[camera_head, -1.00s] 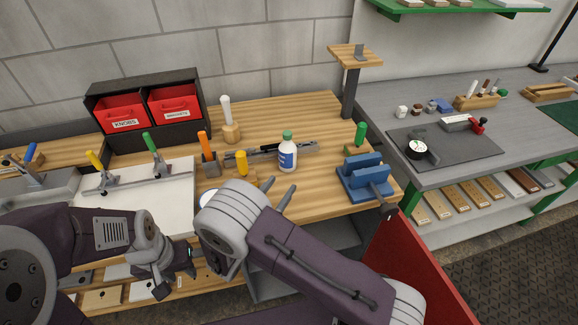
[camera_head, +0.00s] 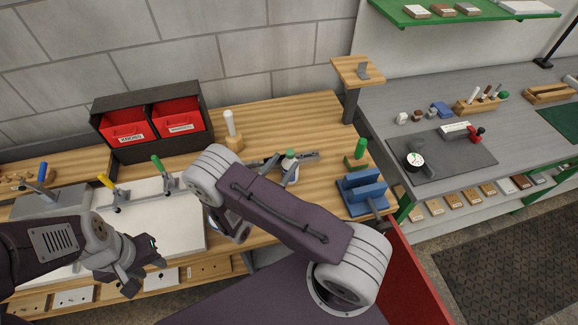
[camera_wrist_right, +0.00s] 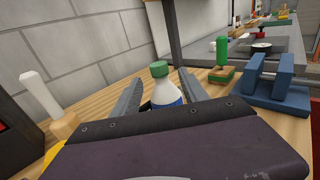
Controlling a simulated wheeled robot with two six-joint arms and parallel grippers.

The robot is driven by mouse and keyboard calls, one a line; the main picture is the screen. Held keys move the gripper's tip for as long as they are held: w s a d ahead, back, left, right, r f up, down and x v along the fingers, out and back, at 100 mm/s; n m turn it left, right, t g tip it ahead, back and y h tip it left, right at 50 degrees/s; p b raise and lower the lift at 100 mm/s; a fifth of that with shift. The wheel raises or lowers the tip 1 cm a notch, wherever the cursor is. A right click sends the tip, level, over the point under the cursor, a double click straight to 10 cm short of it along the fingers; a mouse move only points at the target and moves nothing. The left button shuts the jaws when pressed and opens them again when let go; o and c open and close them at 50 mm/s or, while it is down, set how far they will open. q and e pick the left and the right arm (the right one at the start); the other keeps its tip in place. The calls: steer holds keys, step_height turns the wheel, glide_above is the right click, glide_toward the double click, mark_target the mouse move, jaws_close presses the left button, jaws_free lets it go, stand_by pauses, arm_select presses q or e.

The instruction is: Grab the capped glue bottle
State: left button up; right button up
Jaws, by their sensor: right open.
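The glue bottle is white with a green cap (camera_head: 290,154) and stands upright on the wooden bench; a blue label shows on its body. In the head view my right forearm and gripper cover part of it. In the right wrist view the bottle (camera_wrist_right: 162,92) stands between the two fingers of my right gripper (camera_wrist_right: 160,78), with its lower part hidden behind the gripper body. That gripper is open, one finger on each side of the bottle. My left gripper (camera_head: 146,277) is open and empty, over the front edge near the white board.
A blue fixture (camera_head: 365,191) and a green-handled tool (camera_head: 359,152) stand right of the bottle. A white-handled tool (camera_head: 231,132) on a wooden block stands to its left. Red bins (camera_head: 176,122) in a black rack are at the back left. A wooden-topped post (camera_head: 350,98) rises at the back right.

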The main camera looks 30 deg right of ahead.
mark_target(288, 157)
steer(key=x, duration=0.2)
steer(key=r+p+x, duration=0.1)
steer(key=x, duration=0.1)
steer(key=shift+s, duration=0.15)
steer(key=shift+d+f, duration=0.2)
steer(key=shift+d, duration=0.05)
steer(key=shift+w+a, duration=0.1)
steer(key=shift+w, duration=0.15)
steer(key=c, duration=0.5)
jaws_close()
